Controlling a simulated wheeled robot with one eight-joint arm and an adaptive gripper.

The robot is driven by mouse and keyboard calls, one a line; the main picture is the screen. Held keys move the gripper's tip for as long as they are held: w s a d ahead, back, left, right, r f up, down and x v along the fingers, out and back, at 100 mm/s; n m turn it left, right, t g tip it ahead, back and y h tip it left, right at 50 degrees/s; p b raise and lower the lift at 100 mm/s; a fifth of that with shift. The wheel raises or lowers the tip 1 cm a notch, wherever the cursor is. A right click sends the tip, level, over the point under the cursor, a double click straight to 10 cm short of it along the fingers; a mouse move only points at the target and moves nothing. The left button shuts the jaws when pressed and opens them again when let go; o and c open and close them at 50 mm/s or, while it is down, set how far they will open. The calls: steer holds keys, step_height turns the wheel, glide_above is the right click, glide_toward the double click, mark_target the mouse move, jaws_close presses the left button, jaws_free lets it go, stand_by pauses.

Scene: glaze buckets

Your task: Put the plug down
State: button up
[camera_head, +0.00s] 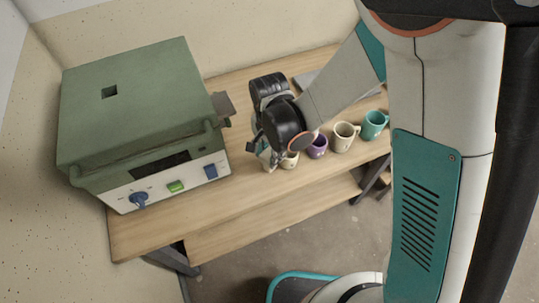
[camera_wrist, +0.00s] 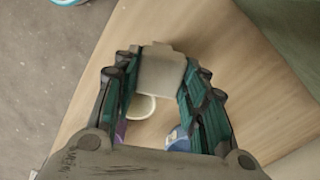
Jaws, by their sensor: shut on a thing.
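The plug (camera_wrist: 162,72) is a pale grey-beige block with a wider, flat end. My gripper (camera_wrist: 160,80) is shut on it, with a teal finger on each side. In the head view my gripper (camera_head: 266,158) is low over the wooden table (camera_head: 221,207), right of the green kiln (camera_head: 135,75). The plug is mostly hidden there by my gripper and wrist. In the wrist view bare tabletop shows around and beyond the plug. I cannot tell whether the plug touches the table.
A cream mug (camera_head: 290,160) stands close beside my gripper. A purple mug (camera_head: 317,147), another cream mug (camera_head: 344,136) and a teal mug (camera_head: 374,125) stand in a row to its right. A small plate (camera_head: 223,107) juts from the kiln's right side. The table's front-left area is clear.

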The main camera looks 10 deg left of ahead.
steer(key=shift+f, duration=1.05)
steer(key=shift+f+b, duration=0.15)
steer(key=shift+b, duration=0.2)
steer(key=o, duration=1.4)
step_height(320, 180, up, 12)
steer(key=p, duration=0.4)
steer(key=shift+r, duration=0.2)
